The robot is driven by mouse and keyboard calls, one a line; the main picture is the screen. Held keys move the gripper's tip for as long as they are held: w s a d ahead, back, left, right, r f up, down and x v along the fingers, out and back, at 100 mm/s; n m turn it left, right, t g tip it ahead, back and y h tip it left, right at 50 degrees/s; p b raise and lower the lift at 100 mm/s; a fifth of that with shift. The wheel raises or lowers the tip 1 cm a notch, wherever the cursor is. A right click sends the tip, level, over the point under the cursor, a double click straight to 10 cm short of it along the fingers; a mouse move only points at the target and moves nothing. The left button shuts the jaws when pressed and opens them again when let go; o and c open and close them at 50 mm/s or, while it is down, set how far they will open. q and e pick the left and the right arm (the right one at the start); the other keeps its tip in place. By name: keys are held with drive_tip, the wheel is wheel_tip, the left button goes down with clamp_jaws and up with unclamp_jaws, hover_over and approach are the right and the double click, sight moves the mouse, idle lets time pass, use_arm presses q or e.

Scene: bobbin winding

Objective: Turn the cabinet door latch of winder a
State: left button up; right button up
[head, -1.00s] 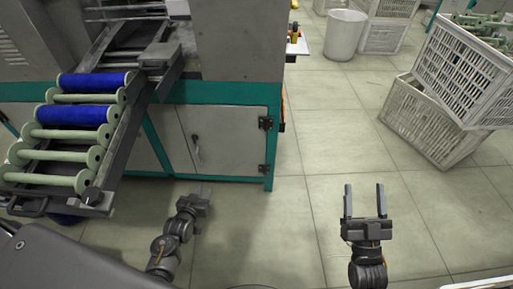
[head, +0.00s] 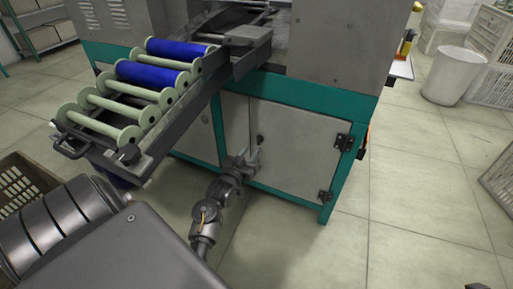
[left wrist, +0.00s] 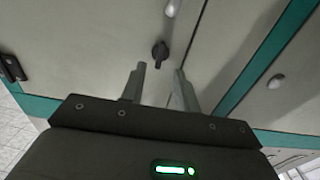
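The grey cabinet door (head: 297,150) of the winder closes the teal-framed base. Its small dark latch (head: 260,139) is at the door's left edge. In the left wrist view the latch (left wrist: 160,52) is a dark knob with a short handle hanging down, just beyond the fingertips. My left gripper (head: 250,159) is just below the latch in the head view. In the left wrist view the left gripper (left wrist: 159,77) is open and empty, its two fingers on either side of the latch's line. I see no contact with the latch. My right gripper is out of view.
A sloping rack (head: 150,165) with blue bobbins (head: 152,75) and bare green ones juts out above and left of my left arm. Door hinges (head: 343,142) are at the right. A brown crate (head: 22,190) stands at left.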

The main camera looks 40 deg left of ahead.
sight(258, 142)
use_arm(q)
drive_tip(key=shift+b+x, duration=0.8)
drive_tip(key=shift+x, duration=2)
drive_tip(key=shift+c, duration=0.4)
clamp_jaws()
